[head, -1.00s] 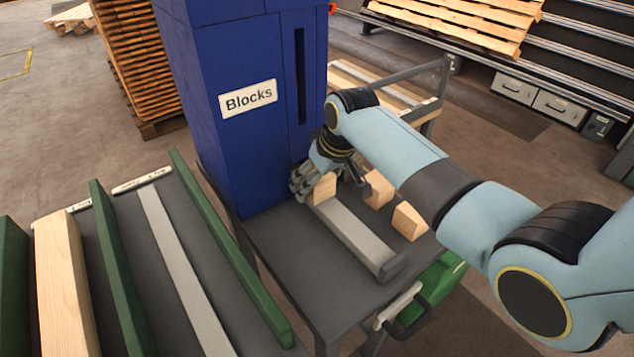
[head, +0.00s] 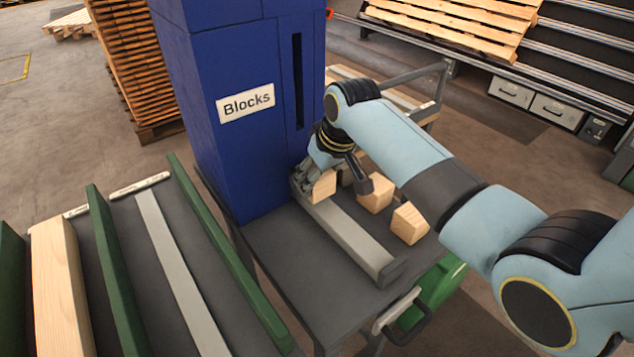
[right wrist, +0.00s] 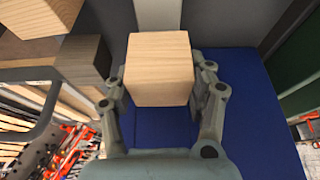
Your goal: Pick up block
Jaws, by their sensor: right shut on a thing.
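My right gripper (head: 318,184) is at the foot of the blue dispenser labelled "Blocks" (head: 240,60). In the right wrist view, its two fingers (right wrist: 162,90) are shut on a light wooden block (right wrist: 160,68), one on each side. In the head view this block (head: 322,187) shows at the upper end of the grey rail (head: 350,240), partly hidden by the gripper. My left gripper is not in view.
A slotted rack with green dividers (head: 215,240) and a long wooden beam (head: 62,290) is at the left. A green container (head: 440,290) hangs by the table's right edge. The dark tabletop (head: 290,260) left of the rail is clear.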

